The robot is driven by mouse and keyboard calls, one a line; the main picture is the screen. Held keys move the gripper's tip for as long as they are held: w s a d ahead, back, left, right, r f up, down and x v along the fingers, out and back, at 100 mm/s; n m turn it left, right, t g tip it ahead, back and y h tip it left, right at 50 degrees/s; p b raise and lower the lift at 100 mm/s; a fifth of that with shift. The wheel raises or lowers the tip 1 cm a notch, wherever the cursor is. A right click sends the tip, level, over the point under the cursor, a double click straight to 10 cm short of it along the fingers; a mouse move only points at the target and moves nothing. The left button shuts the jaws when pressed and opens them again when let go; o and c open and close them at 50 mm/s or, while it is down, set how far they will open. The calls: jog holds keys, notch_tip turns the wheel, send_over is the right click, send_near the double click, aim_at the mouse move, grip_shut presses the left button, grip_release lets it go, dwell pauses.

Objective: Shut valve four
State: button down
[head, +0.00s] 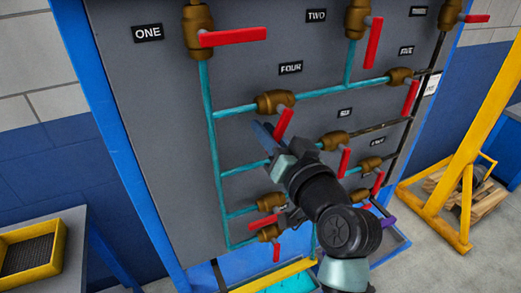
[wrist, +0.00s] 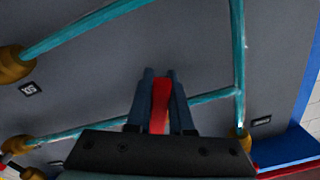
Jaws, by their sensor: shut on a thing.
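Valve four is a brass valve (head: 274,101) below the label FOUR (head: 290,68), on a teal horizontal pipe. Its red lever (head: 284,122) points down, tilted slightly left, across the pipe's line. My gripper (head: 270,134) is at the lever's lower part. In the wrist view, my gripper (wrist: 162,76) has its two blue fingers on either side of the red lever (wrist: 160,105), shut on it. The lever's lower end is hidden by the gripper in the head view, and the brass body is not visible in the wrist view.
Valve one (head: 198,30) has its lever pointing right. Valve two (head: 356,18) is at the top right. Several other red-levered valves sit below and right, close to my arm. A yellow frame (head: 468,150) stands right, and a yellow tray (head: 32,256) rests on a table at left.

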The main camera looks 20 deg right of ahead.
jog(key=d+n+b, duration=0.1)
jog(key=n+b, duration=0.1)
jog(key=f+n+b, duration=0.1)
jog(key=b, duration=0.1)
jog(key=shift+d+n, duration=0.35)
jog(key=shift+n, duration=0.05)
jog(key=shift+d+r+n+b, duration=0.15)
jog(key=shift+d+n+b, duration=0.15)
jog(key=shift+n+b, duration=0.4)
jog(key=shift+r, duration=0.1)
jog(key=c, duration=0.8)
grip_release()
jog(key=s+b, duration=0.2)
jog(key=s, duration=1.1)
jog(key=shift+d, duration=0.2)
